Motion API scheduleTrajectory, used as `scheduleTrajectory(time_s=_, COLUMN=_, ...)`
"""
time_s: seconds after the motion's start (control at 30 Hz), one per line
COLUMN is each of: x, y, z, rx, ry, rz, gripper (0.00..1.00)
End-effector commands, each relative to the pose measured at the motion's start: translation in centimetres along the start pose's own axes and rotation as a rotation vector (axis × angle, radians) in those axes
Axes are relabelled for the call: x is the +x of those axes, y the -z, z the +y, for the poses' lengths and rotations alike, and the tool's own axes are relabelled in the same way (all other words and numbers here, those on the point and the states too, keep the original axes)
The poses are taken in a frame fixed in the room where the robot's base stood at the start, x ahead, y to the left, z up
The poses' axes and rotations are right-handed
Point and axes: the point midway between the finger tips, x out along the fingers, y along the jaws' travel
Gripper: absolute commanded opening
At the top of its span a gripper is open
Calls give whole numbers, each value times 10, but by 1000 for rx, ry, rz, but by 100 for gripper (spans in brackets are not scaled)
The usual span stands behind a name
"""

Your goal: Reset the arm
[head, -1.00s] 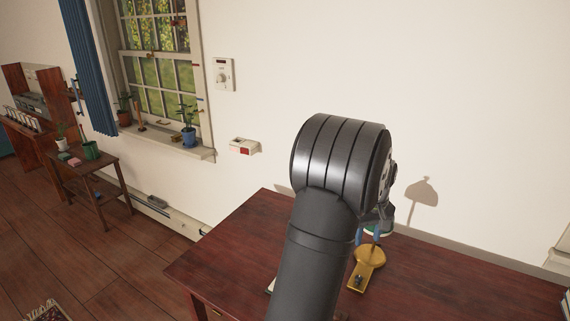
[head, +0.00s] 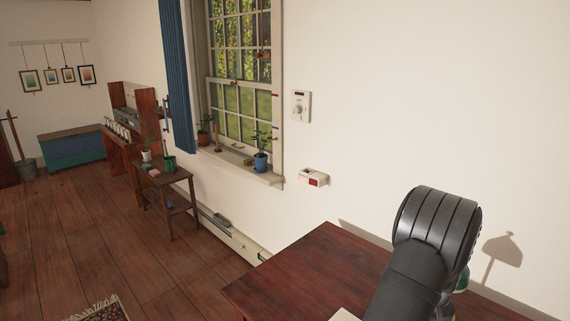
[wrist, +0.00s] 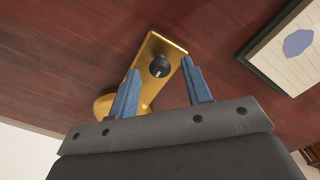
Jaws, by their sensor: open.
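My gripper (wrist: 160,92) is open in the wrist view, its two blue fingers spread apart with nothing held between them. Beyond the fingers is a brass lamp base (wrist: 158,48) with a dark knob on it; whether the fingers touch it I cannot tell. In the head view my dark arm stands at the lower right over the reddish wooden desk (head: 300,268), and it hides the gripper and most of the lamp there.
A framed paper (wrist: 290,50) with a blue blotch lies on the desk at the right of the wrist view. In the head view a small side table (head: 172,180) with pots stands left of the desk, below the window. Open wooden floor (head: 130,245) lies at the left.

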Motion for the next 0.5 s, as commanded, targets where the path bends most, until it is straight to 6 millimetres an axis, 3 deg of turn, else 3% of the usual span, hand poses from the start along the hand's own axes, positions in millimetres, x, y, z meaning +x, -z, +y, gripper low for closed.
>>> scheduleTrajectory(time_s=0.37, x=1, y=0, z=0, rx=1, ry=0, rz=0, gripper=45)
scheduleTrajectory(time_s=0.5, x=-8, y=1, z=1, rx=0, ry=-2, rz=2, gripper=45)
